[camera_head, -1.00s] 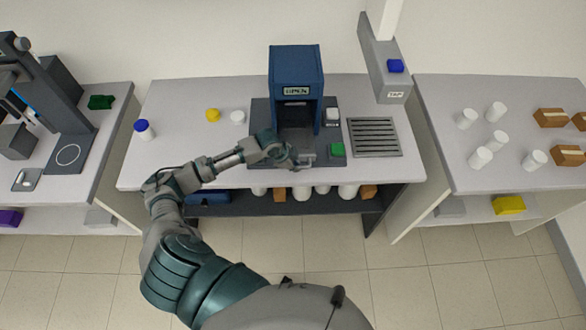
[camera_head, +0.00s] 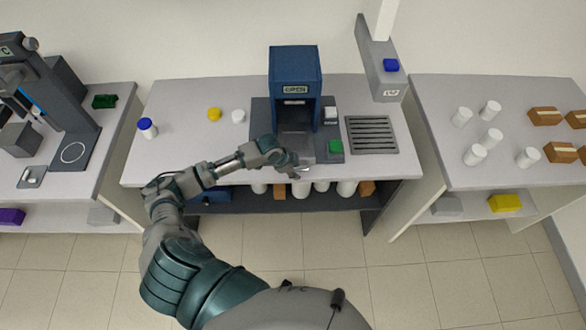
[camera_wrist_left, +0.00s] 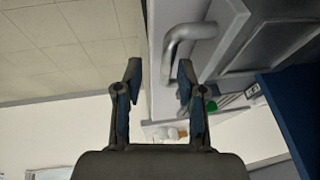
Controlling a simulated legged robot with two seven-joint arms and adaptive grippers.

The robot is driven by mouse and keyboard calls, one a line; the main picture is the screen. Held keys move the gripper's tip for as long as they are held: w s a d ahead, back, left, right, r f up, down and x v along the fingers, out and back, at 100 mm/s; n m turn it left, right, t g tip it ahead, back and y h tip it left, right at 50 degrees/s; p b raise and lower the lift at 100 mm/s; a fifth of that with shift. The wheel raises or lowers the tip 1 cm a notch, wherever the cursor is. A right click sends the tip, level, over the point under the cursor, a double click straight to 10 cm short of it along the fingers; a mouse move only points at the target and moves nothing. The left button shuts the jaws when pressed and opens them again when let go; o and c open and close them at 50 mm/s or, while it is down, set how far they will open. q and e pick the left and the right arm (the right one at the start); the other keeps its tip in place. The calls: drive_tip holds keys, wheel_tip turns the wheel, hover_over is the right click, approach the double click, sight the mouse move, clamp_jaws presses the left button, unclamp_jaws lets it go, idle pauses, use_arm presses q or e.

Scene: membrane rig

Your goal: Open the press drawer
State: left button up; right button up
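The blue press (camera_head: 295,68) stands on the middle table, with a label on its upper front. Its grey drawer (camera_head: 297,146) shows low in its opening; I cannot tell how far out it is. In the left wrist view, the drawer's silver bent handle (camera_wrist_left: 184,38) is just beyond the fingertips, close to the right finger. My left gripper (camera_head: 297,170) is at the drawer's front, near the table's front edge. In the left wrist view the two fingers (camera_wrist_left: 159,72) are apart, with a gap between them. My right gripper is not seen.
A green button block (camera_head: 335,147) and a slotted grey plate (camera_head: 371,134) lie right of the press. Yellow (camera_head: 214,114) and white pieces and a blue-capped bottle (camera_head: 147,128) are at left. White containers stand on the shelf below.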

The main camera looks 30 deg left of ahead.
use_arm(q)
drive_tip(key=v, duration=1.1)
drive_tip(key=shift+r, duration=0.4)
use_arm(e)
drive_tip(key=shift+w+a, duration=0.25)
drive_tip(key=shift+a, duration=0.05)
use_arm(q)
drive_tip(key=shift+s+a, duration=0.1)
drive_tip(key=shift+a, duration=0.1)
